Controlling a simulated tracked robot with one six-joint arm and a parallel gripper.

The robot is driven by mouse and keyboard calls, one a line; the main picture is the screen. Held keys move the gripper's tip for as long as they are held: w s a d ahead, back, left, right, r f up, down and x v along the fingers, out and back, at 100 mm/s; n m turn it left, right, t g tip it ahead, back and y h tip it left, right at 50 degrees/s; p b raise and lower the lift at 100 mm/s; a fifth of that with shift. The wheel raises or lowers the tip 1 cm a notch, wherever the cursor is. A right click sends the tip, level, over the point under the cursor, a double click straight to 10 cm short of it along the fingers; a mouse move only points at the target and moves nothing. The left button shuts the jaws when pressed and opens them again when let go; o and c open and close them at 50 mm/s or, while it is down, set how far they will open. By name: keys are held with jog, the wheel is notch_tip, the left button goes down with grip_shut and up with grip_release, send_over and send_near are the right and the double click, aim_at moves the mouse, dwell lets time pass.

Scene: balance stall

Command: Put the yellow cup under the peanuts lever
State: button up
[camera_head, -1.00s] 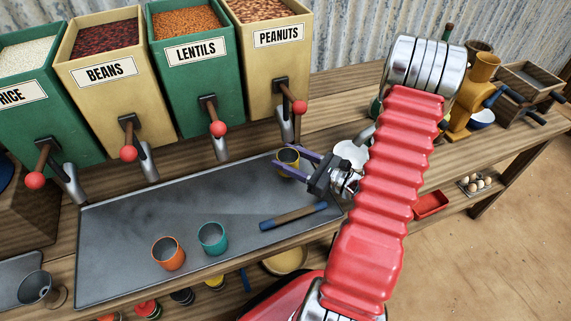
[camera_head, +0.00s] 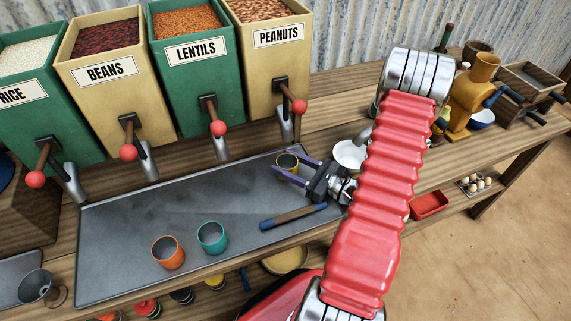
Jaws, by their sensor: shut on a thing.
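My gripper (camera_head: 286,168) is shut on the yellow cup, with a purple finger on either side. The fingers hide part of the cup, and I cannot tell whether its base touches the tray. The peanuts lever (camera_head: 291,98) has a red knob and sits above the cup. The metal spout (camera_head: 286,127) hangs beside it.
An orange cup (camera_head: 168,253) and a teal cup (camera_head: 211,238) stand on the grey tray (camera_head: 130,225). A blue-ended wooden stick (camera_head: 293,216) lies near my gripper. A white bowl (camera_head: 349,155) is behind the arm. The tray's middle is clear.

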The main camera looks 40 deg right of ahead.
jog(key=shift+s+f, duration=0.1)
jog(key=shift+f, duration=0.6)
jog(key=o, duration=1)
jog(key=shift+o, duration=0.2)
jog(key=shift+r, duration=0.1)
jog(key=shift+d+r, duration=0.1)
jog(key=shift+r, duration=0.3)
jog(key=shift+r+v, duration=0.2)
jog(key=shift+v, duration=2.7)
jog(key=shift+r+v, duration=0.2)
jog(key=shift+v, duration=2.75)
